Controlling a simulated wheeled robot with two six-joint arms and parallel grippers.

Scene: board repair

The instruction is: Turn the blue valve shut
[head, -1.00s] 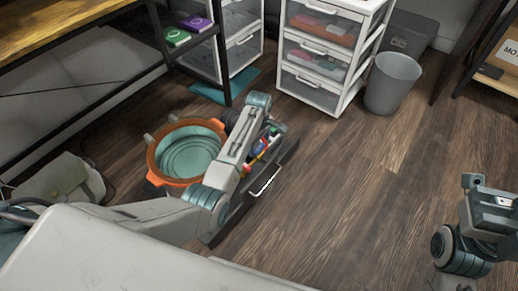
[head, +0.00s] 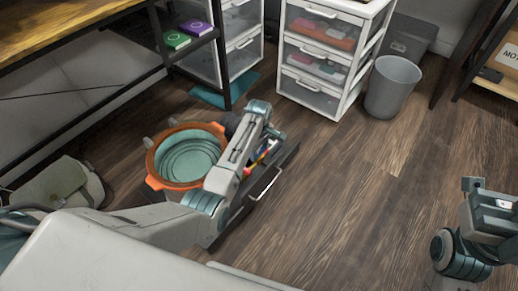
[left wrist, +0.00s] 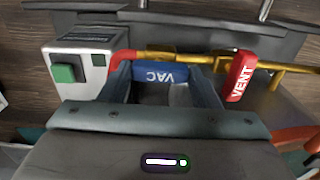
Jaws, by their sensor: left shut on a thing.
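The blue valve handle (left wrist: 160,73), marked VAC, is between the two fingers of my left gripper (left wrist: 162,82) in the left wrist view. The fingers are shut on it, one at each end. The handle lies roughly along the brass pipe (left wrist: 205,59) behind it.
A red VENT handle (left wrist: 240,75) stands across the pipe just right of my left gripper. A grey box with a green button (left wrist: 64,74) is at the left. An orange-rimmed round vessel (head: 154,174) stands beside my left arm.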

